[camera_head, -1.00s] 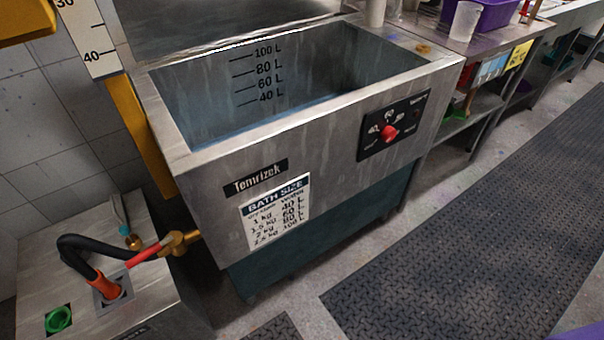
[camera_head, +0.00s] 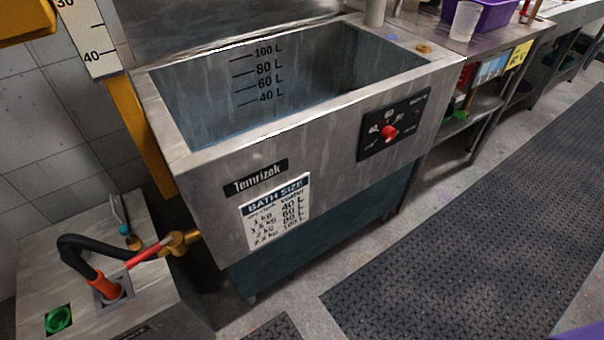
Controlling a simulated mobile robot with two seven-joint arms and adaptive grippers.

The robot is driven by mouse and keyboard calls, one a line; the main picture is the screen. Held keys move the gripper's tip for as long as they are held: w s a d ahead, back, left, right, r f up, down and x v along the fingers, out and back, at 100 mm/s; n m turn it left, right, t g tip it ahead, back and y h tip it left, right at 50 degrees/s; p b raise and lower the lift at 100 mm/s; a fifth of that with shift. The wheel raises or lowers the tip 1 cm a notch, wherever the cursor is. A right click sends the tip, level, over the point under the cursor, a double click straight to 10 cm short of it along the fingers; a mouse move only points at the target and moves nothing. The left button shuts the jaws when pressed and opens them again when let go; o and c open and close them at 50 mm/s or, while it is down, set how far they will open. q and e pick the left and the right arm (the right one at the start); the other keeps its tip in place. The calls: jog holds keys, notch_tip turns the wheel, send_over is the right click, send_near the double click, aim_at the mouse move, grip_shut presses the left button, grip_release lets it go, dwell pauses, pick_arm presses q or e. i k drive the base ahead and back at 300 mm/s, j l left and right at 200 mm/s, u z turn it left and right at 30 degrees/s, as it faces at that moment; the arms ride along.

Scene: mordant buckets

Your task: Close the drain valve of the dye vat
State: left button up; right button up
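The dye vat (camera_head: 290,135) is a steel tub with litre marks inside its back wall and a teal lower body. Its front carries a bath size chart (camera_head: 275,210) and a red temperature knob (camera_head: 389,133). The drain valve (camera_head: 174,242) is a brass fitting at the vat's lower left side. A red lever (camera_head: 147,255) runs from it down to the left. Neither of my grippers is in view, and nothing visible touches the valve.
Dark mats (camera_head: 480,230) cover the floor at right. A bench with a purple bin (camera_head: 490,14) stands behind.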

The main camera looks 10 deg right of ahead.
aim_at(137, 259)
jog(key=i+j, duration=0.1)
jog(key=j, duration=0.45)
jog(key=i+j, duration=0.1)
jog(key=j, duration=1.05)
jog(key=i+j, duration=0.15)
jog(key=j, duration=0.4)
jog(key=u, duration=0.05)
